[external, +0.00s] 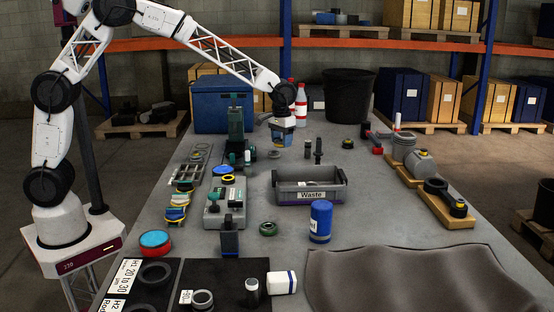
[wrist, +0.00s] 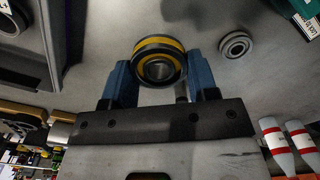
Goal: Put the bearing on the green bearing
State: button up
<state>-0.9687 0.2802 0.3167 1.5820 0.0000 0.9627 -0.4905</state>
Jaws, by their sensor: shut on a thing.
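My gripper (external: 282,138) hangs above the far part of the grey workbench, just right of the dark green machine. In the wrist view its two blue fingers are shut on a black bearing with a yellow ring (wrist: 160,64), one finger on each side. The held bearing is hard to make out in the external view. A green-ringed bearing (external: 268,229) lies flat on the bench, in front of the waste bin and well nearer the camera than my gripper. I cannot identify this green bearing in the wrist view.
A grey waste bin (external: 283,196) stands mid-bench, with a blue canister (external: 320,222) in front of it. A small bearing (wrist: 235,45) lies near my gripper. Red-and-white bottles (external: 301,105) stand behind my gripper.

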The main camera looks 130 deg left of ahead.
dwell(0.3)
jog(key=w+d+r, duration=0.1)
jog(key=w+d, duration=1.4)
jog(key=r+m, duration=0.1)
send_over(270, 225)
jog(key=shift+r, duration=0.15)
jog(key=shift+a, duration=0.1)
jog(key=shift+f, duration=2.5)
jog(key=shift+f, duration=2.5)
jog(key=shift+f, duration=0.1)
